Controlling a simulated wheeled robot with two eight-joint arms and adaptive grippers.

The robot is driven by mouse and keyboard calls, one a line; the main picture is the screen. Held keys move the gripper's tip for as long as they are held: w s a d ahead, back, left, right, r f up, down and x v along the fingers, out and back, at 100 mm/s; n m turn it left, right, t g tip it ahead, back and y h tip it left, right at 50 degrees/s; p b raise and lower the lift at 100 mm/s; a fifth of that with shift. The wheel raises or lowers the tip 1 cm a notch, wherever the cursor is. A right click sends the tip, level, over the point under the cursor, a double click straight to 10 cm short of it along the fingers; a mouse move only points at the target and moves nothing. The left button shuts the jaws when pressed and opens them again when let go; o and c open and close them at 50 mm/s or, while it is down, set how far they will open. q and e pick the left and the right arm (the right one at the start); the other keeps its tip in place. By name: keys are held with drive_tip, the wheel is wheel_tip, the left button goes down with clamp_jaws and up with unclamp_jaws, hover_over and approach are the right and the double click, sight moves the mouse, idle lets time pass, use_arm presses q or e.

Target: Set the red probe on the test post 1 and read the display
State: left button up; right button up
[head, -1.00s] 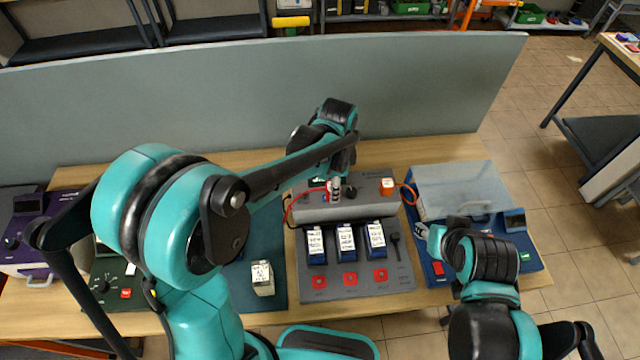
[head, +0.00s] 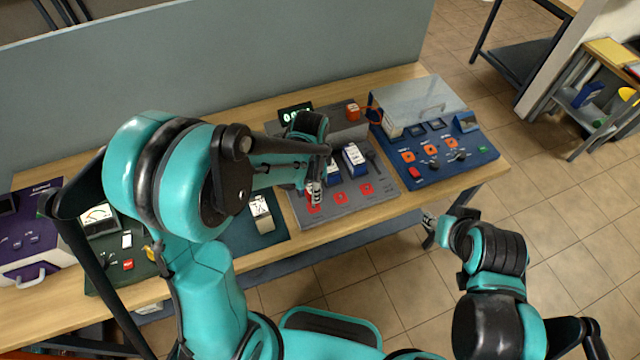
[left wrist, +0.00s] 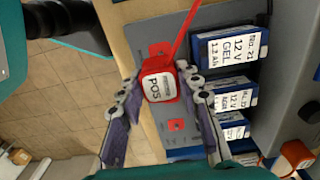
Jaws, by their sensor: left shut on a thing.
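My left gripper (head: 314,198) is shut on the red probe (left wrist: 160,84), whose white label reads "POS" in the left wrist view. It is over the front of the grey test unit (head: 305,238), close to the leftmost red pad (head: 313,209); I cannot tell whether the probe touches it. Further red pads (head: 340,198) lie to the right, one also in the left wrist view (left wrist: 177,125). The display (head: 295,113) shows green digits, partly hidden by my left arm. My right gripper (head: 430,231) is off the table's front edge; its jaws are unclear.
Several blue-and-white batteries (head: 354,157) stand behind the pads. An orange block (head: 352,110) is at the unit's back. A blue panel (head: 440,160) with a clear cover stands right, a green meter box (head: 100,250) left. A pale block (head: 261,213) sits on a mat.

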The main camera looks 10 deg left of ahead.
use_arm(q)
drive_tip(key=shift+s+f, duration=0.1)
drive_tip(key=shift+f, duration=0.15)
drive_tip(key=shift+f+b, duration=0.3)
drive_tip(key=shift+b, duration=0.05)
drive_tip(key=shift+w+f+b, duration=0.2)
drive_tip(key=shift+f+b, duration=1.55)
drive_tip(key=shift+f, duration=0.7)
drive_tip(key=shift+f+b, duration=0.6)
drive_tip(key=shift+b, duration=0.2)
drive_tip(key=o, duration=0.9)
drive_tip(key=shift+r, duration=0.1)
